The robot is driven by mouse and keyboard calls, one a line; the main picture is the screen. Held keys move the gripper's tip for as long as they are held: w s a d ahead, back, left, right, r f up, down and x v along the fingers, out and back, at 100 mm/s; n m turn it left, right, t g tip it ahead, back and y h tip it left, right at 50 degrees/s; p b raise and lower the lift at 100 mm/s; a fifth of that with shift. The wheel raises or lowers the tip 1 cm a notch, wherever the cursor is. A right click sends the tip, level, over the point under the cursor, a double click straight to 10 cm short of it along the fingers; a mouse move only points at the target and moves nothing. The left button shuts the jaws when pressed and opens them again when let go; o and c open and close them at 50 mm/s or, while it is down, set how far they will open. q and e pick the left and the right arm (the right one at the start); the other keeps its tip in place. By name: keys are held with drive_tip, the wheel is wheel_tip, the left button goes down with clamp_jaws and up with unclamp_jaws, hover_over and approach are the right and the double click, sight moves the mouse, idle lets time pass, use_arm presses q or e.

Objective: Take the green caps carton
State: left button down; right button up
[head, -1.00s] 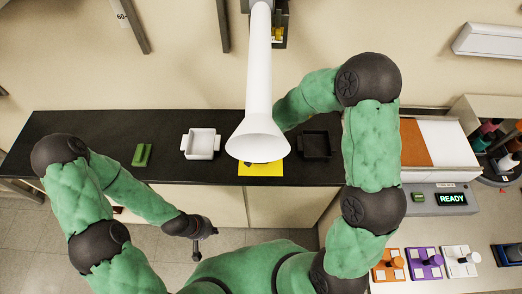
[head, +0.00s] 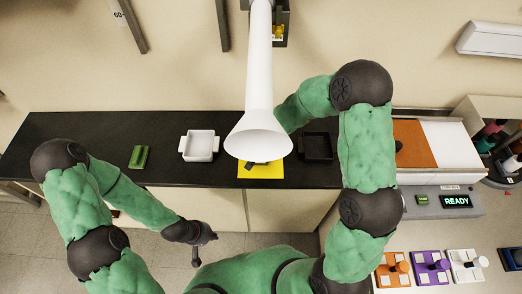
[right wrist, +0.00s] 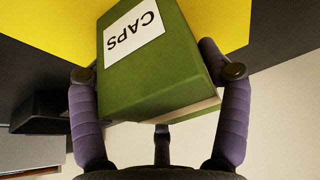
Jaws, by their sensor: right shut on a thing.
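The green caps carton (right wrist: 150,62) fills the middle of the right wrist view, with a white label reading CAPS. My right gripper (right wrist: 160,90) has a finger on each side of it and is shut on it. The carton is over or on a yellow mat (right wrist: 222,18); I cannot tell if it touches. In the head view the carton is hidden by the white lamp cone. My left gripper (head: 196,256) hangs in front of the counter, away from the carton; its fingers are too small to read.
The black counter (head: 80,140) holds a small green object (head: 139,157), a white tray (head: 201,145) and a dark tray (head: 317,146). The white cone (head: 258,135) hangs above the yellow mat (head: 262,172). An instrument showing READY (head: 455,201) stands at right.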

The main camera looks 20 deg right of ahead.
wheel_tip(320, 180, up, 10)
drive_tip(key=p, duration=0.6)
drive_tip(key=o, duration=0.3)
drive_tip(key=c, duration=0.8)
drive_tip(key=shift+s+f, duration=0.1)
